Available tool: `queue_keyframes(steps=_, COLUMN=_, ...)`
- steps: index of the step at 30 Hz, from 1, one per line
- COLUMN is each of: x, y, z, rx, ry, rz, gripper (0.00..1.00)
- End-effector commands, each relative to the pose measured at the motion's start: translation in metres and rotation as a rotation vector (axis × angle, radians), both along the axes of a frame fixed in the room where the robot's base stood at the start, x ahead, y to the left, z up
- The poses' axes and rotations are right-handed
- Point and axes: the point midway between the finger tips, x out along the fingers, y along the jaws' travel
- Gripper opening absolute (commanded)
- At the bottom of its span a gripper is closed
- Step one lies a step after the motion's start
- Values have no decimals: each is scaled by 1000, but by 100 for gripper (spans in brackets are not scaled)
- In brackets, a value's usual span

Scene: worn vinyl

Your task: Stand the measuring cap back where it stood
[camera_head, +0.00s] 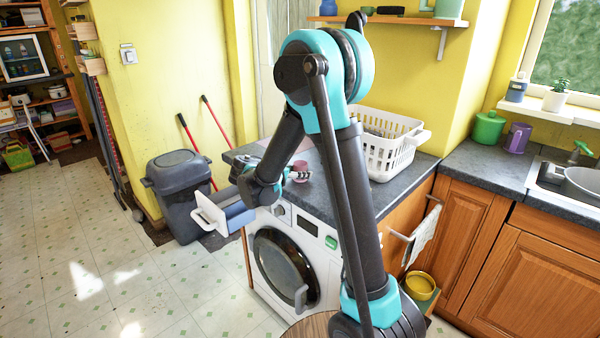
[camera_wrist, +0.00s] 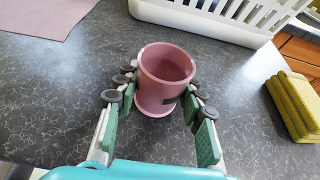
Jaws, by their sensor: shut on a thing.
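The measuring cap (camera_wrist: 160,95) is a pink round cup, upright with its open mouth up and a wider pink rim at its foot. In the wrist view it sits between the two green-padded fingers of my gripper (camera_wrist: 160,88), which is shut on it from both sides. In the head view the cap (camera_head: 300,167) shows small over the dark worktop (camera_head: 330,187), at my gripper (camera_head: 290,174) and partly hidden. I cannot tell whether its foot touches the worktop or hangs just above it.
A white laundry basket (camera_head: 395,155) stands behind the cap. A pink cloth (camera_wrist: 45,15) lies at the far left in the wrist view, and a yellow-green stack (camera_wrist: 292,105) lies at the right. The washing machine's open detergent drawer (camera_head: 210,213) juts out below.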

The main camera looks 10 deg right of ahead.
Motion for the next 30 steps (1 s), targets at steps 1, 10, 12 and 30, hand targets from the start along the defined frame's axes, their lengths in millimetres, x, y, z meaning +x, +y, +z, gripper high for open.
queue_keyframes(steps=1, x=0, y=0, z=0, rx=0, ry=0, rz=0, gripper=9)
queue_keyframes(steps=10, x=0, y=0, z=0, rx=0, ry=0, rz=0, gripper=63)
queue_keyframes(steps=12, x=0, y=0, z=0, rx=0, ry=0, rz=0, gripper=63)
queue_keyframes(steps=30, x=-1, y=2, z=1, rx=0, ry=0, rz=1, gripper=63)
